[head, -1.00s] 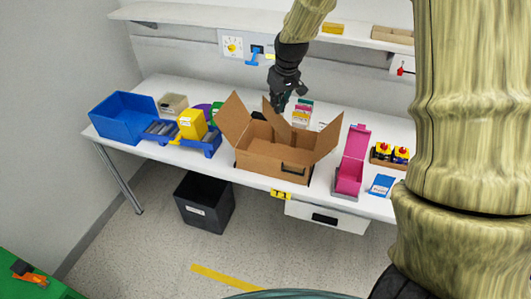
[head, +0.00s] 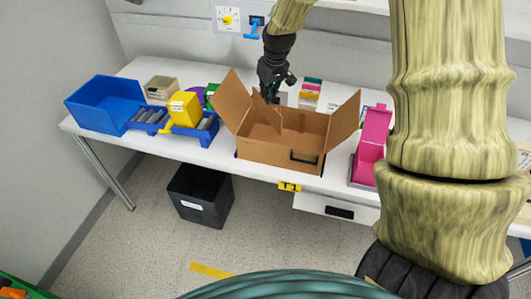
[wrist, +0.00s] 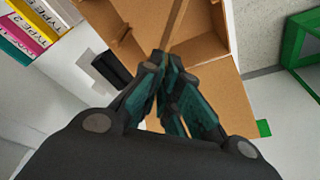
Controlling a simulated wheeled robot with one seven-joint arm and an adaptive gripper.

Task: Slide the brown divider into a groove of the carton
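The open brown carton (head: 272,153) stands on the white workbench with its side flaps spread outward. A thin brown sheet, which looks like the divider (head: 266,115), rises at the back left of the carton, with a slanted top edge. My gripper (head: 271,98) is over the carton's back side, pointing down at that sheet. In the wrist view my fingertips (wrist: 162,60) come together at a thin brown strip, seen edge-on, that looks like the divider (wrist: 176,22). The carton (wrist: 212,85) lies beneath and beyond. The divider's lower edge and the grooves cannot be made out.
Left of the carton are a blue bin (head: 98,104), a yellow box (head: 184,109) and blue roller trays. A pink box (head: 369,150) stands to the right. Colored boxes (head: 311,92) stand behind it. A black bin (head: 199,194) is on the floor.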

